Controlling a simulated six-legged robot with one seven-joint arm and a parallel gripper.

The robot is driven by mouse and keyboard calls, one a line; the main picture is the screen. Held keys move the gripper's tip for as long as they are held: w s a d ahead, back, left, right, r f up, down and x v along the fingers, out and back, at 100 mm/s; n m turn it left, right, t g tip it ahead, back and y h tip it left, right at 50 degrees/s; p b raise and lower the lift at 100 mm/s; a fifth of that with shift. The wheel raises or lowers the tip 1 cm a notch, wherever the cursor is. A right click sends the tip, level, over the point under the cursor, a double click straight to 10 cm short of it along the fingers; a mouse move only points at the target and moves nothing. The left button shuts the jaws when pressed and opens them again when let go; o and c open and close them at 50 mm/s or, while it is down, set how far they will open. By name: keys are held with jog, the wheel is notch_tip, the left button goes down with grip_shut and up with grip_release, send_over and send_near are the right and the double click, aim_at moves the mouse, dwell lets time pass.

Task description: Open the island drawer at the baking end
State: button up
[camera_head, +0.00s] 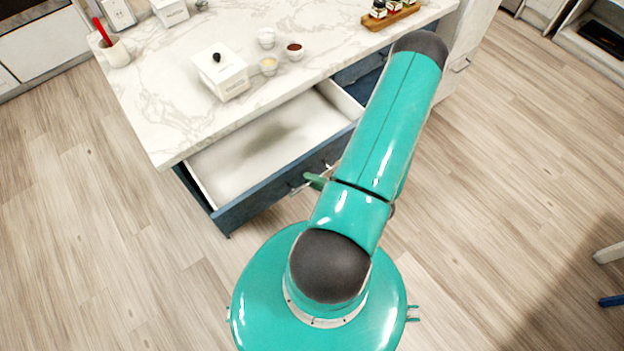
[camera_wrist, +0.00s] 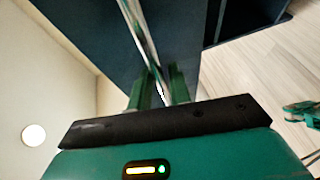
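The island drawer (camera_head: 262,147) is pulled out below the marble counter, at its near right side. It has a dark blue front (camera_head: 262,195) and a pale interior that looks empty, with a dark shadow. A thin metal bar handle (camera_wrist: 146,38) runs along the front. My gripper (camera_wrist: 161,78) is at this handle. Its two green fingers stand close together with the bar between them, so it looks shut on the bar. In the head view only a green finger (camera_head: 316,181) shows at the handle; my arm hides the rest.
The marble counter (camera_head: 140,100) holds a white canister (camera_head: 221,72), small bowls (camera_head: 268,65), a cup with a red utensil (camera_head: 116,52) and a wooden tray of jars (camera_head: 388,18). Another dark blue drawer front (camera_head: 357,70) lies farther along.

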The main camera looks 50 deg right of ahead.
jog(key=v, duration=1.3)
jog(key=shift+s, duration=0.15)
jog(key=shift+r, duration=0.1)
jog(key=w+a+r+n+g+y, duration=0.5)
jog(key=w+r+n, duration=0.35)
jog(key=n, duration=0.55)
jog(key=w+a+r+n+g+y, duration=0.3)
jog(key=w+a+r+n+g, duration=0.2)
jog(key=w+r+n+g, duration=0.65)
jog(key=a+r+n+t+h, duration=0.3)
jog(key=a+r+n+h, duration=0.2)
jog(key=n, duration=0.9)
jog(key=a+r+n+t+h, duration=0.3)
jog(key=a+r+n+h, duration=0.2)
jog(key=a+r+n, duration=0.5)
notch_tip(320, 180, up, 4)
jog(key=n, duration=0.4)
jog(key=shift+a, duration=0.15)
jog(key=shift+s+f, duration=0.1)
